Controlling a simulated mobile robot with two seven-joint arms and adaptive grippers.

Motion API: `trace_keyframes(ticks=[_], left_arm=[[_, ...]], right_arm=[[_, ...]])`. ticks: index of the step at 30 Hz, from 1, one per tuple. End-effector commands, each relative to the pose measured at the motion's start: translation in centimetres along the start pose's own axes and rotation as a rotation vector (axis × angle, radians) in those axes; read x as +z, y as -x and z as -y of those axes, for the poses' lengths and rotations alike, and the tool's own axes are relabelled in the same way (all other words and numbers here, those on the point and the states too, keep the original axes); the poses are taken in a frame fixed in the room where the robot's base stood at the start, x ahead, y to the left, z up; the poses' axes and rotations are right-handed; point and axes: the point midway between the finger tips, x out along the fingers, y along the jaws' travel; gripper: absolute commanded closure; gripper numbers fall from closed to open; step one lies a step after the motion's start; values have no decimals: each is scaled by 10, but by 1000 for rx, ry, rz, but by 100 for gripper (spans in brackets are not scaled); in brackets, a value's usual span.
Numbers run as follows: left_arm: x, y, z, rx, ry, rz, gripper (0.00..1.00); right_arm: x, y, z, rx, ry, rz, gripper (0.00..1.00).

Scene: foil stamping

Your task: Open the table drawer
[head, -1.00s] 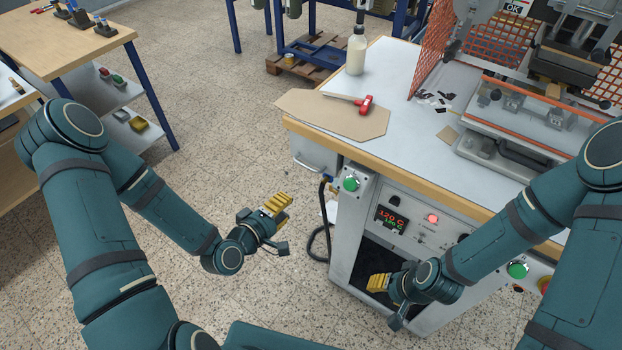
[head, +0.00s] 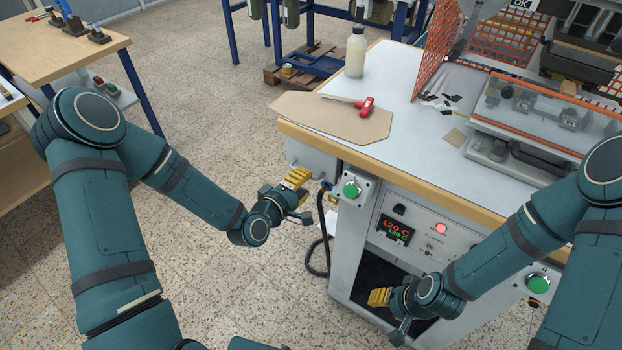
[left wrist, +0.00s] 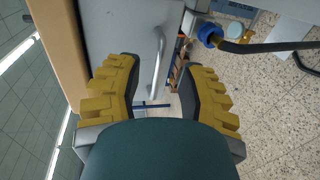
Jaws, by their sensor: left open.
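The table drawer's grey front (left wrist: 118,28) shows in the left wrist view, beside the table's wooden edge. Its metal bar handle (left wrist: 158,60) lies between my two yellow fingers in that picture; I see no contact. In the head view the drawer (head: 308,158) sits under the table top at its left end, partly hidden by my gripper. My left gripper (head: 297,178) is open and close to the drawer front; its fingers also show in the left wrist view (left wrist: 160,92). My right gripper (head: 378,297) is low before the dark opening of the cabinet; its jaw state is unclear.
A black cable (head: 321,235) with a blue collar (left wrist: 209,35) hangs just beside the drawer. The green button box (head: 352,190) juts out to its right. A board with a red-handled tool (head: 366,107) and a bottle (head: 355,52) are on the table top (head: 425,150).

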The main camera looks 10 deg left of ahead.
Motion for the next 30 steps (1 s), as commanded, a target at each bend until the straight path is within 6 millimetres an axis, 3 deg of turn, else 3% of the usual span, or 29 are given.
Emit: trace_keyframes(ticks=[3, 9, 20, 24, 30], left_arm=[[1, -20, 1, 1, 1, 1, 61], [1, -38, 0, 1, 1, 1, 61], [0, -42, 0, 0, 1, 1, 61], [0, -41, 0, 0, 1, 0, 100], [0, -41, 0, 0, 0, 0, 100]], right_arm=[[0, -3, -1, 0, 0, -1, 53], [-1, -5, -2, 0, 0, -3, 53], [-1, -5, -2, 0, 0, -3, 53], [-1, -5, -2, 0, 0, -3, 53], [-1, -5, -2, 0, 0, -3, 53]])
